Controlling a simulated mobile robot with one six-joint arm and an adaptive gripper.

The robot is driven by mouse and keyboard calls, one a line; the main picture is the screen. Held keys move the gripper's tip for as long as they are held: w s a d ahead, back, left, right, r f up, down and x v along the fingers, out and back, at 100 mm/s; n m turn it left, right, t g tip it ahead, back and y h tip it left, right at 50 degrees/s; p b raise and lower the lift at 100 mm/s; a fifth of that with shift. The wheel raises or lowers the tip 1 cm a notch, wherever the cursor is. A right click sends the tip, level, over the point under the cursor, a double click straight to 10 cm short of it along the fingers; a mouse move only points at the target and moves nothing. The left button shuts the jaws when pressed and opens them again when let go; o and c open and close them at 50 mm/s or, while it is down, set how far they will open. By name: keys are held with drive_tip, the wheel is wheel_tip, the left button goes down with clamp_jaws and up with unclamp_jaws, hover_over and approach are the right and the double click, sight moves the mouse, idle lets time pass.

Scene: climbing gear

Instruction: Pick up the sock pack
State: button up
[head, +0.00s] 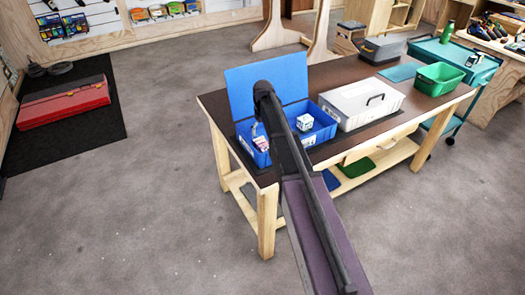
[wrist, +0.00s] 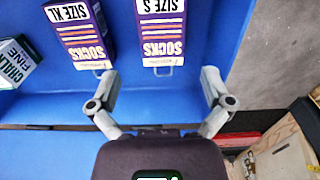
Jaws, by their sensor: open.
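Two purple and white sock packs stand in a blue bin in the wrist view: one marked SIZE S (wrist: 160,28) and one marked SIZE XL (wrist: 80,30) to its left. My gripper (wrist: 158,76) is open and empty. Its fingertips lie to either side of the SIZE S pack's near end in the picture; the left one overlaps the near edge of the XL pack. I cannot tell the height gap. In the head view, my arm hides much of the blue bin (head: 322,133), and a small piece of a pack (head: 261,143) shows left of it.
A box marked CHALK FINE (wrist: 14,64) is in the bin, left of the packs. The bin's blue lid (head: 262,79) stands open behind. A white case (head: 345,106) and a green tub (head: 438,80) stand to the right on the workbench (head: 385,125).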

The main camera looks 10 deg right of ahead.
sight(263, 144)
drive_tip(key=shift+f+b, duration=0.85)
drive_tip(key=shift+f, duration=0.3)
drive_tip(key=shift+f, duration=0.15)
drive_tip(key=f+b, duration=0.5)
drive_tip(key=shift+s+a, duration=0.1)
drive_tip(key=shift+s, duration=0.1)
idle(0.3)
drive_tip(key=c, duration=1)
